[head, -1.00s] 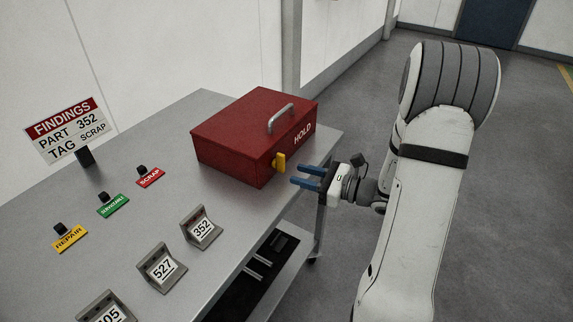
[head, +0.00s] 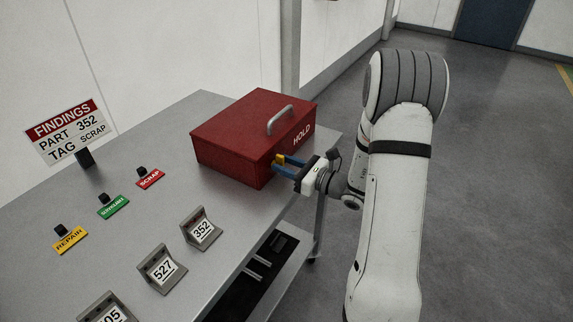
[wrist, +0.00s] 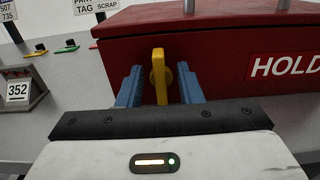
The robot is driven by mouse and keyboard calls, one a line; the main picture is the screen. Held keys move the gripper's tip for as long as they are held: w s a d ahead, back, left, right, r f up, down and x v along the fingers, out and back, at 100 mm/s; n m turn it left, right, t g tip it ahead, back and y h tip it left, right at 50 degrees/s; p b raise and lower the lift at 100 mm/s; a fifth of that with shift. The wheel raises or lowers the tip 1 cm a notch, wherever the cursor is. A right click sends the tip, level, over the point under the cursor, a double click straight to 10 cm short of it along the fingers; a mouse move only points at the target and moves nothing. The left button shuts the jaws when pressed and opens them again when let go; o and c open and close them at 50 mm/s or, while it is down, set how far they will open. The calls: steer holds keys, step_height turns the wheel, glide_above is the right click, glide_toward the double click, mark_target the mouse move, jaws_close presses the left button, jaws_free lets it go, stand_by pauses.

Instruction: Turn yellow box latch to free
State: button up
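The red box (head: 245,135) marked HOLD stands shut on the grey bench, its handle (head: 280,118) on the lid. Its yellow latch (wrist: 158,76) is on the front face and stands upright in the wrist view. In the head view the latch (head: 280,159) is partly hidden by my fingers. My gripper (wrist: 160,88) is open, with one blue finger on each side of the latch. Gaps show between the latch and both fingers, so they look apart from it. The gripper also shows in the head view (head: 283,166) at the box's front.
Yellow REPAIR (head: 69,240), green (head: 113,207) and red SCRAP (head: 150,178) tags lie on the bench (head: 165,215). Stands 352 (head: 201,229) and 527 (head: 162,268) are near its front edge. A FINDINGS sign (head: 68,130) stands at the left.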

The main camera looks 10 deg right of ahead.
jaws_close()
stand_by(0.5)
steer(key=m+p, duration=0.1)
steer(key=m, duration=0.1)
steer(key=m+p, duration=0.1)
steer(key=p, duration=0.1)
steer(key=shift+w+d+r+m, duration=0.15)
steer(key=shift+d+m, duration=0.05)
steer(key=shift+m, duration=0.2)
steer(key=m+p, duration=0.2)
steer(key=m, duration=0.1)
steer(key=shift+w+d+m+p, duration=0.15)
steer(key=shift+m+p, duration=0.15)
steer(key=shift+p, duration=0.1)
steer(key=m+p, duration=0.3)
steer(key=m, duration=0.2)
steer(key=shift+w+d+f+p, duration=0.15)
steer(key=shift+f+p, duration=0.2)
steer(key=shift+f, duration=0.05)
steer(key=shift+w+d+f+m+p, duration=0.1)
steer(key=shift+f+m+p, duration=0.15)
steer(key=shift+m+p, duration=0.8)
steer(key=shift+f+m+p, duration=0.25)
steer(key=shift+m+p, duration=0.1)
steer(key=shift+m, duration=1.4)
